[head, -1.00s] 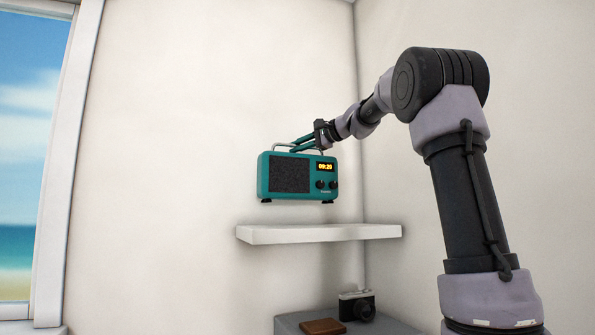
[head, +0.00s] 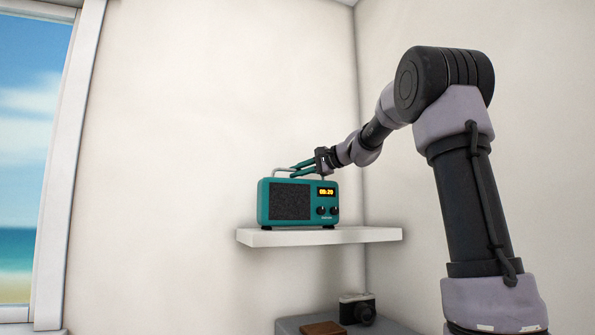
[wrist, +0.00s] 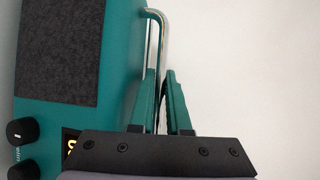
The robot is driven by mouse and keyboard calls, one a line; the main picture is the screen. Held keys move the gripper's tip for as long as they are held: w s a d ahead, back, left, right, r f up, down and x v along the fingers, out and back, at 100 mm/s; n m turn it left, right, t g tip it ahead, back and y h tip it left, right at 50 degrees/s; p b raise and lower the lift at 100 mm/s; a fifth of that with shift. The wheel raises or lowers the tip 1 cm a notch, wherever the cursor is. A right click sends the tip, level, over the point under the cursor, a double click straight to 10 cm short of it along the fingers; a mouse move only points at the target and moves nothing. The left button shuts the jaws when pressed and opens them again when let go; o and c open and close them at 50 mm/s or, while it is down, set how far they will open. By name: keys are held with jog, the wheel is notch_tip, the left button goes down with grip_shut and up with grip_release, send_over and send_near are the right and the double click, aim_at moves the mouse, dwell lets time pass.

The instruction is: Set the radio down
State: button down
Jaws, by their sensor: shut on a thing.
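The teal radio (head: 298,203) is upright at the white wall shelf (head: 370,235), with its feet at the shelf's top surface. It has a dark speaker grille, a lit clock display and two black knobs. My gripper (head: 296,170) is at the radio's top, shut on its metal carry handle. In the wrist view the radio (wrist: 115,60) fills the left side, and the gripper's teal fingers (wrist: 160,95) are on either side of the handle. Whether the radio's full weight rests on the shelf cannot be told.
Free shelf surface lies to the right of the radio. Below, a grey surface (head: 290,325) holds a camera (head: 357,309) and a brown flat item (head: 323,328). A window (head: 30,150) is at the left, and plain walls stand behind and to the right.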

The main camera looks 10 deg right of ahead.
jog(key=c, duration=0.9)
grip_release()
jog(key=shift+f, duration=0.1)
jog(key=shift+s+d, duration=0.2)
jog(key=v, duration=1.2)
jog(key=s+a+f+n+g+h, duration=0.1)
jog(key=s+f+n+h, duration=0.1)
jog(key=s+f, duration=0.7)
jog(key=s+a+f+n+g+h, duration=0.1)
jog(key=s+f+h, duration=0.3)
jog(key=s+f, duration=0.5)
jog(key=s+a+f+n+g+h, duration=0.1)
jog(key=s+f+n+g+h, duration=0.1)
jog(key=s+f, duration=0.7)
jog(key=shift+s+f+n+h, duration=0.1)
jog(key=shift+f+n+h, duration=0.35)
jog(key=shift+n, duration=0.35)
